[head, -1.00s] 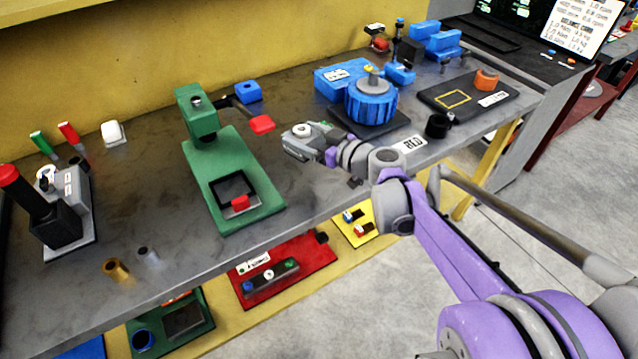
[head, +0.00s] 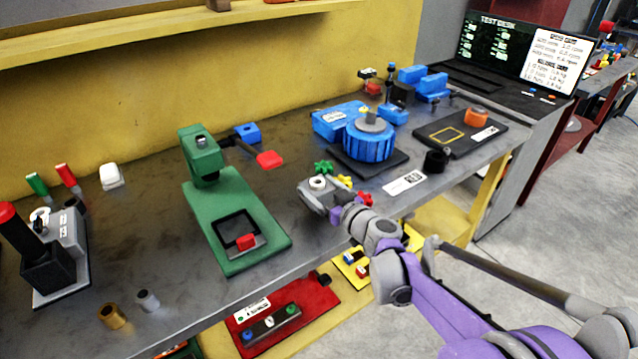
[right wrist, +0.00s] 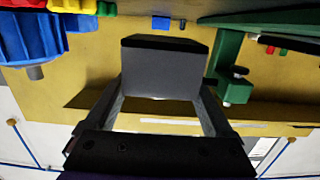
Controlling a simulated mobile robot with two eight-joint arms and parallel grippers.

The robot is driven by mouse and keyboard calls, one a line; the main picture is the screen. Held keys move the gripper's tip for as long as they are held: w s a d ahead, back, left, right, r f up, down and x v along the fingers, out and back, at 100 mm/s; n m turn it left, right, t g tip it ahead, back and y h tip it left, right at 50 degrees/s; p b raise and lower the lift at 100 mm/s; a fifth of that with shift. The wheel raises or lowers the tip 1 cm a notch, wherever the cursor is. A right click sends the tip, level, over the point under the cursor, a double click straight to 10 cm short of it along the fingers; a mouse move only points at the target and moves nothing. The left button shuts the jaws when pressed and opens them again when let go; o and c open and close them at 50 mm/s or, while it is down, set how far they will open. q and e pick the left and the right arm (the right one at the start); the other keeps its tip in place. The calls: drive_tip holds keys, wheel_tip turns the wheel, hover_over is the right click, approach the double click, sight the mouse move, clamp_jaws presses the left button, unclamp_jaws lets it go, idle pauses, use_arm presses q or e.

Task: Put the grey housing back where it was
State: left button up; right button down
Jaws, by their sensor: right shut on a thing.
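My right gripper (head: 325,200) is shut on the grey housing (head: 312,190), near the front edge of the bench. A pale ring shows on top of the housing in the head view. In the right wrist view the housing (right wrist: 162,75) is a grey block with a dark edge, between the two fingers. The fingers partly cover it. Whether it touches the bench is hard to tell. My left gripper is not in view.
Green (head: 323,167), yellow (head: 344,181) and red (head: 366,199) gears lie close by the gripper. A green press (head: 225,215) stands to the left, a blue positioner (head: 368,140) behind. A black mat (head: 475,140) with an empty yellow outline lies at right.

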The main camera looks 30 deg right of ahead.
drive_tip(key=shift+f+b, duration=0.5)
drive_tip(key=shift+f, duration=1.5)
drive_tip(key=shift+f, duration=0.15)
unclamp_jaws()
drive_tip(key=shift+s+r, duration=0.15)
drive_tip(key=shift+r, duration=0.05)
drive_tip(key=s+r+p, duration=0.1)
drive_tip(key=s, duration=1)
drive_tip(key=shift+s+d, duration=0.4)
drive_tip(key=shift+d, duration=0.05)
drive_tip(key=shift+a, duration=0.1)
